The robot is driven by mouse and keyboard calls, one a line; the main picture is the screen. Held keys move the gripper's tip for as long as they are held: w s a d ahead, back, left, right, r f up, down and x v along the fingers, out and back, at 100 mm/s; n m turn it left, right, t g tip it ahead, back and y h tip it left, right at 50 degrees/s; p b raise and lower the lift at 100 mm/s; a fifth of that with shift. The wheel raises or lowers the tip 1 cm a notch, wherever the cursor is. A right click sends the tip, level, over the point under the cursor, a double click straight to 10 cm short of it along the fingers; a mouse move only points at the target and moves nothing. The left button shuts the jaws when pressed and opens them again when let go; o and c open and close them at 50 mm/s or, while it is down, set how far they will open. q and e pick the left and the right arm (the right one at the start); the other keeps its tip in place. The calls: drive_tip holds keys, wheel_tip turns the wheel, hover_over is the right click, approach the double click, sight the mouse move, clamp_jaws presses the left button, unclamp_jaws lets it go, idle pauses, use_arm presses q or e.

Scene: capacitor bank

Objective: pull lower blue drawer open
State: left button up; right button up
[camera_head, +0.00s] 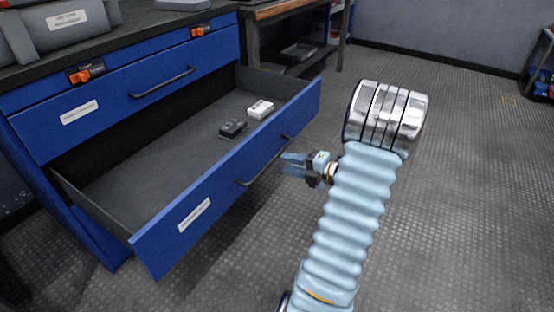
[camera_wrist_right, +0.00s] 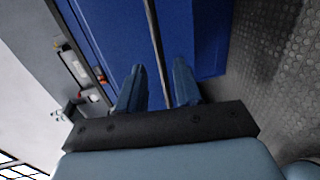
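The lower blue drawer (camera_head: 225,185) is pulled well out of the blue cabinet, and its grey inside shows. Its dark bar handle (camera_head: 264,166) is on the front face. My right gripper (camera_head: 291,163) is beside the handle, on the outer side of the drawer front. In the right wrist view the two blue fingers (camera_wrist_right: 158,85) are spread apart, and the handle bar (camera_wrist_right: 156,40) lines up with the gap between them. Neither finger visibly presses on the bar. My left gripper is in neither view.
A black box (camera_head: 233,129) and a white box (camera_head: 260,109) lie in the drawer. The upper blue drawer (camera_head: 130,95) is shut above it. A wooden-topped bench (camera_head: 280,10) stands behind. The floor (camera_head: 460,170) to the right is clear.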

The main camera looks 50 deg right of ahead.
drive_tip(key=v, duration=0.7)
drive_tip(key=shift+s, duration=0.1)
